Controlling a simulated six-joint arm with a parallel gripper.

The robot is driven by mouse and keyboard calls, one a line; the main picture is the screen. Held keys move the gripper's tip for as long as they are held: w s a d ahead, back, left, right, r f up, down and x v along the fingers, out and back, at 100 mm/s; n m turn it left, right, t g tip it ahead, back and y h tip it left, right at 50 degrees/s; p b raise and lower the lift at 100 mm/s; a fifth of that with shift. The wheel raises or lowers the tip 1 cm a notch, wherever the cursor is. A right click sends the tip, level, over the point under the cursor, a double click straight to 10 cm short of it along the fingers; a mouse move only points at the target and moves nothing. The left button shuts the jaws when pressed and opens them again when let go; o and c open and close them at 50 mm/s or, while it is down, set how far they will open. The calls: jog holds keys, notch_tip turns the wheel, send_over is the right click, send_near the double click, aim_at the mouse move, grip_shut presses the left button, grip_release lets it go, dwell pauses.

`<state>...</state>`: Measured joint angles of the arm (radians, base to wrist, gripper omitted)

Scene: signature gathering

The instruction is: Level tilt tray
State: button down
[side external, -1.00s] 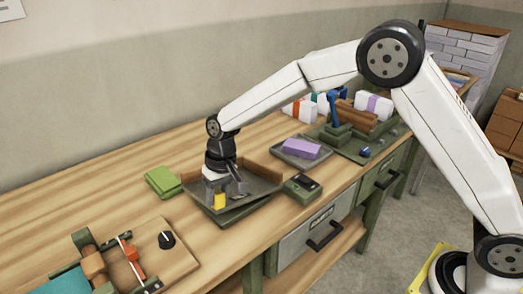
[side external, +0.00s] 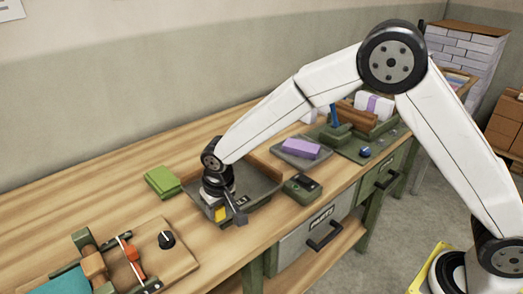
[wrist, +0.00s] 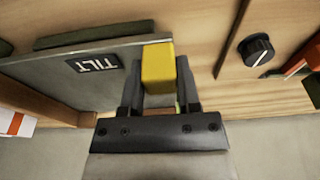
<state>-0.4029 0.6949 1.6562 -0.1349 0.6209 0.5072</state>
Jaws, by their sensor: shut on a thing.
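The tilt tray (side external: 262,190) is a grey tray with brown raised walls, on the bench at the centre. Its TILT label shows in the wrist view (wrist: 95,62). A yellow grip tab (side external: 221,214) is at the tray's near left; it also shows in the wrist view (wrist: 158,65). My gripper (side external: 226,204) is shut on the yellow tab, with a finger on each side of it. My wrist hides part of the tray's left side. I cannot tell exactly how level the tray is.
A green pad (side external: 162,181) lies left of the tray. A small green box (side external: 302,187) sits close to its right, and a shallow tray with a purple block (side external: 300,148) behind that. A board with a black knob (side external: 166,240) is at the front left.

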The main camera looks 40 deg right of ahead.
jog(key=shift+f, duration=0.15)
jog(key=shift+c, duration=1.6)
grip_release()
jog(key=shift+r, duration=0.2)
notch_tip(320, 180, up, 7)
jog(key=s, duration=0.1)
jog(key=shift+s+r, duration=0.2)
jog(key=shift+s, duration=0.1)
jog(key=shift+d, duration=0.1)
